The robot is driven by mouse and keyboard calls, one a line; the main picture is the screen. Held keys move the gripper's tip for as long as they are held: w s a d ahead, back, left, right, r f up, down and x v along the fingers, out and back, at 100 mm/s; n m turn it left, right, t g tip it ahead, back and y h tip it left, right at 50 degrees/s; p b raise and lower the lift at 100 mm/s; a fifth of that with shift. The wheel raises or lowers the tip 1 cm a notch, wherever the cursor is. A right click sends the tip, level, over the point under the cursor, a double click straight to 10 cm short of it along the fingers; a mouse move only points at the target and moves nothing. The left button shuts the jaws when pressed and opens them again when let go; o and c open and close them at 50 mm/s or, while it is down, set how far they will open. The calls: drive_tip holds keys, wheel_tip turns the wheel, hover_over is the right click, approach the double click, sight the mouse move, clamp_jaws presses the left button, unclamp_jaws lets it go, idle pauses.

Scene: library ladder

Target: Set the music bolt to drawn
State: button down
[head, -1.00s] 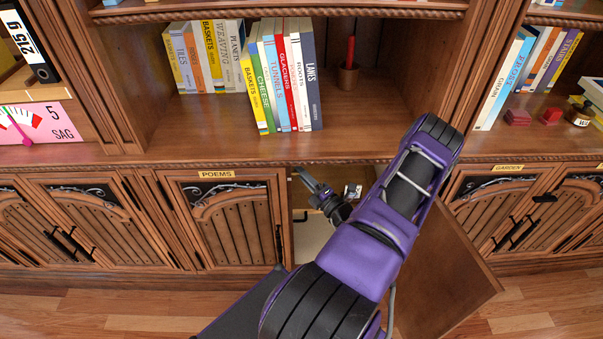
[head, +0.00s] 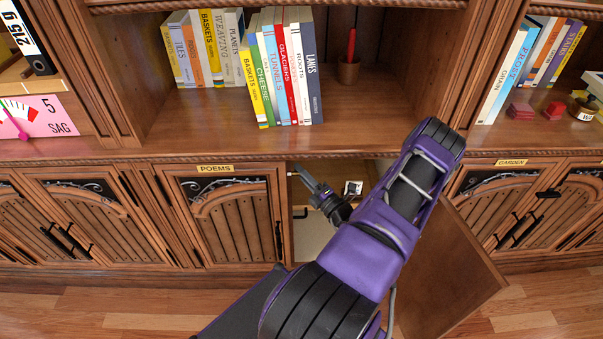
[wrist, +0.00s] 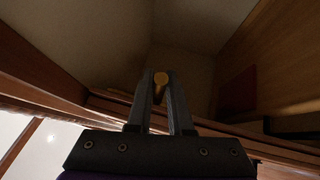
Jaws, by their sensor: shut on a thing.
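My gripper (head: 302,172) reaches into the open cupboard (head: 312,240) right of the POEMS door, just under its top edge. In the wrist view its two fingers (wrist: 162,85) are closed around a small round brass knob (wrist: 161,79), which shows between the fingertips. The knob looks like the music bolt's. The rest of the bolt is hidden, and I cannot tell its position. No MUSIC label is readable. In the head view the knob is too small to make out clearly.
The cupboard's open door (head: 450,265) swings out to the right of my arm. The closed POEMS door (head: 228,215) is on the left.

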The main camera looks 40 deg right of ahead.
drive_tip(key=shift+s+f, duration=0.1)
drive_tip(key=shift+f, duration=0.2)
drive_tip(key=c, duration=0.9)
unclamp_jaws()
drive_tip(key=shift+f+g, duration=0.1)
drive_tip(key=shift+g, duration=0.2)
drive_tip(key=shift+o, duration=0.3)
drive_tip(key=s+a+f, duration=0.1)
drive_tip(key=s+f, duration=0.1)
drive_tip(key=s, duration=1.5)
drive_tip(key=shift+a+f, duration=0.2)
drive_tip(key=shift+a, duration=0.15)
